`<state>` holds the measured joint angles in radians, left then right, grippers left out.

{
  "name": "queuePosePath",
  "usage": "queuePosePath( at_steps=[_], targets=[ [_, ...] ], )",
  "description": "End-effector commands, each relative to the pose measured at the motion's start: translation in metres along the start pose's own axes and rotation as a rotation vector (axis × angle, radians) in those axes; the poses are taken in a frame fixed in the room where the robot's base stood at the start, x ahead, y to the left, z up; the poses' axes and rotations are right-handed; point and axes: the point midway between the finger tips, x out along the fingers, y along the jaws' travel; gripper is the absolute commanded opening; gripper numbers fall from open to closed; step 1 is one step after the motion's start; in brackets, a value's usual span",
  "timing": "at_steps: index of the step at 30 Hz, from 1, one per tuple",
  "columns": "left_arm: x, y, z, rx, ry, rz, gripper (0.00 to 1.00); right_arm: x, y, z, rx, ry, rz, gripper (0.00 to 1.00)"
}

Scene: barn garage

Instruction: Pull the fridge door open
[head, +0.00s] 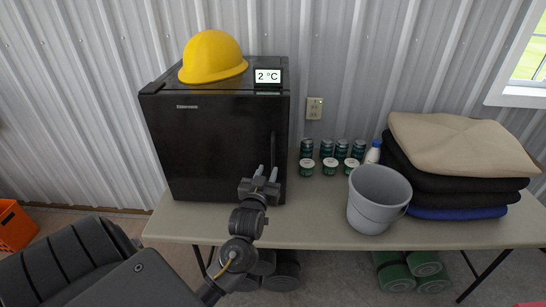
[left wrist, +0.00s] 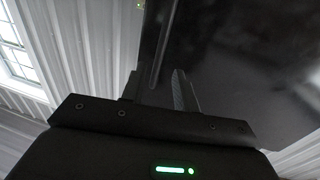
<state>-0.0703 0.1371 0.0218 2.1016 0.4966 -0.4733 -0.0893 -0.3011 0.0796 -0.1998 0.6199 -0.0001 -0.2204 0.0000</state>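The small black fridge (head: 215,140) stands on the left part of the table with its door shut. A dark vertical handle (head: 273,148) runs down the right side of the door; it also shows as a thin bar in the left wrist view (left wrist: 160,50). My left gripper (head: 266,172) is at the lower end of the handle, pointing at the door. In the left wrist view its two fingers (left wrist: 159,82) are apart, with the handle bar seemingly between them. Contact with the handle cannot be told. My right gripper is not in view.
A yellow hard hat (head: 212,57) and a 2 °C display (head: 268,77) are on the fridge top. Right on the table (head: 300,228) are several cans (head: 326,148), a grey bucket (head: 378,198) and folded fabrics (head: 460,150). An orange crate (head: 15,228) is at far left.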

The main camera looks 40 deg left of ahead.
Motion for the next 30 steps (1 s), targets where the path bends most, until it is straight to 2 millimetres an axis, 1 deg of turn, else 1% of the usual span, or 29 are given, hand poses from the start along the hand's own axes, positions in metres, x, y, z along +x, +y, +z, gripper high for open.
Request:
queuePosePath(
  at_steps=[1, 6, 9, 12, 18, 25, 26, 30],
  targets=[
    [0.011, 0.000, -0.003, 0.002, 0.001, -0.001, 0.30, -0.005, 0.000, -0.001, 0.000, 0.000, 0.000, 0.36],
    [0.043, 0.000, -0.003, 0.002, 0.001, 0.000, 0.30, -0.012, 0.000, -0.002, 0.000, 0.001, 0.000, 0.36],
    [0.059, 0.000, -0.003, 0.001, 0.000, 0.000, 0.30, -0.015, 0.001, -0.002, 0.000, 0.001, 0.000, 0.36],
    [0.070, 0.001, -0.001, 0.001, 0.000, 0.001, 0.30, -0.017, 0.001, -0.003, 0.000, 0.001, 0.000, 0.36],
    [0.081, 0.000, 0.000, 0.000, -0.001, 0.001, 0.30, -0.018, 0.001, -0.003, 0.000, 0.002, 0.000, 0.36],
    [0.081, 0.000, 0.000, 0.000, -0.001, 0.001, 0.30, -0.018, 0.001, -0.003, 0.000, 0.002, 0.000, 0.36],
    [0.081, 0.000, 0.000, 0.000, -0.001, 0.001, 0.29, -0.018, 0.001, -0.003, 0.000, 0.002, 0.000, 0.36],
    [0.081, 0.001, 0.000, 0.000, -0.001, 0.001, 0.11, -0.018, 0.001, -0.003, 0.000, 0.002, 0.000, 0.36]
  ],
)
